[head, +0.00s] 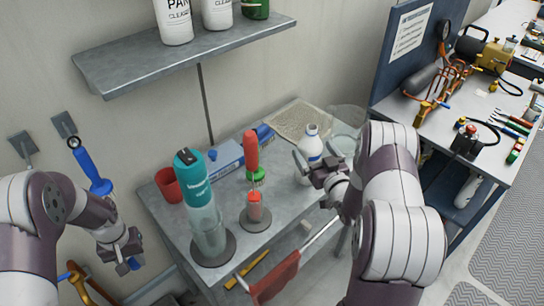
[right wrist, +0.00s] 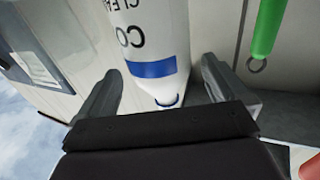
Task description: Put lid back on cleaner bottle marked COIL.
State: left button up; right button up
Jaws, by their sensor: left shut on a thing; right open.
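The white cleaner bottle (head: 311,146) with a blue band stands upright on the grey table, towards its right side. In the right wrist view the bottle (right wrist: 152,35) appears upside down, with part of its label, "CO", readable. My right gripper (head: 318,168) is open, with its fingers (right wrist: 160,95) on either side of the bottle; contact is unclear. My left gripper (head: 125,255) is left of the table, low, shut on a small, mostly hidden thing. A bit of blue (head: 134,264) shows at its fingers; I cannot tell whether this is the lid.
On the table (head: 175,222) stand a teal-topped clear bottle (head: 198,205), a red-handled tool (head: 252,160) in a holder, a red cup (head: 168,185) and a blue-white box (head: 228,157). A shelf (head: 130,62) with bottles hangs above. A blue panel (head: 400,50) rises at right.

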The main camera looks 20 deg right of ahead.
aim_at(310, 132)
pick_arm(q)
jog(key=shift+r+p, duration=0.65)
pick_arm(e)
jog(key=w, duration=0.5)
jog(key=shift+w+f, duration=0.15)
jog(key=shift+f, duration=0.2)
jog(key=c, duration=1.7)
jog(key=shift+r, duration=0.1)
jog(key=shift+r, duration=0.1)
pick_arm(q)
jog(key=shift+f+b, duration=0.4)
jog(key=shift+b, duration=0.05)
pick_arm(e)
notch_tip(310, 132, up, 4)
jog(key=shift+d, duration=0.15)
pick_arm(q)
jog(key=shift+f+b, duration=0.7)
pick_arm(e)
jog(key=s+d+r, duration=0.4)
jog(key=s+d, duration=0.1)
jog(key=s+d+r, duration=0.2)
jog(key=s+d, duration=0.1)
jog(key=shift+d+r, duration=0.1)
jog(key=shift+r, duration=0.25)
